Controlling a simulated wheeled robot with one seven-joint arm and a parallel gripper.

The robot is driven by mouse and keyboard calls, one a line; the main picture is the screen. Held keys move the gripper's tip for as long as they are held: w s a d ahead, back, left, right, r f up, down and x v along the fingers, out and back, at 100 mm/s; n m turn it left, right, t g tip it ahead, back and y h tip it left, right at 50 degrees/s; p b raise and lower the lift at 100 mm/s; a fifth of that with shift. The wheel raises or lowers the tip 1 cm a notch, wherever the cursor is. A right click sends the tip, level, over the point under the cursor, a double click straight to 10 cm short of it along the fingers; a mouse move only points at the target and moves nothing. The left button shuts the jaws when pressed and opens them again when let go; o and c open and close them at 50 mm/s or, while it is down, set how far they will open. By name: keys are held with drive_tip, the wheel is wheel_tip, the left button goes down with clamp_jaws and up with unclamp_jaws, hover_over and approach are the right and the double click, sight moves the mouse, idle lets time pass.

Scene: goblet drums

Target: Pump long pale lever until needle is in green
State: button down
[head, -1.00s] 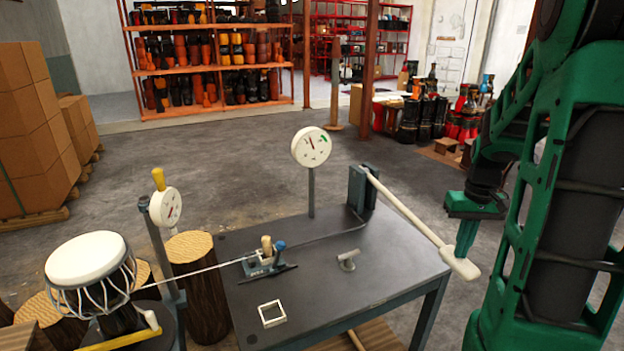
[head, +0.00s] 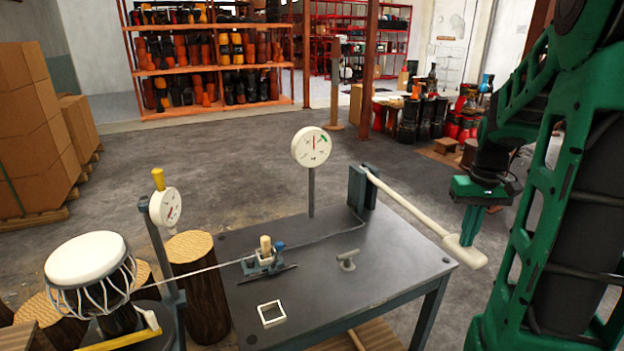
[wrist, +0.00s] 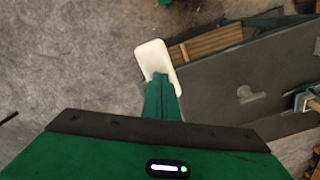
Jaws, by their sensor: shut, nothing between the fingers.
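The long pale lever (head: 410,208) runs from a dark upright block (head: 363,188) at the table's back right edge to a wide paddle end past the table's right edge. My gripper (head: 466,240) is shut and empty, its fingertips at the top of the paddle, seemingly touching it. In the wrist view the shut fingers (wrist: 160,82) overlap the pale paddle (wrist: 152,55).
The dark table (head: 390,270) holds a small grey T-shaped handle (head: 347,260), a clamp with a wooden knob (head: 265,250) and a white square frame (head: 271,314). A second gauge (head: 165,207) and a white-topped drum (head: 87,260) stand left. Floor beyond the table is open.

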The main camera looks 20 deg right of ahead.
sight(459, 260)
wheel_tip(459, 260, up, 9)
drive_tip(key=shift+s, duration=0.3)
idle(0.7)
drive_tip(key=f, duration=1.7)
drive_tip(key=shift+w+f, duration=0.25)
drive_tip(key=shift+w, duration=0.15)
wheel_tip(459, 260, up, 18)
drive_tip(key=s, duration=0.1)
drive_tip(key=shift+f, duration=0.2)
idle(0.5)
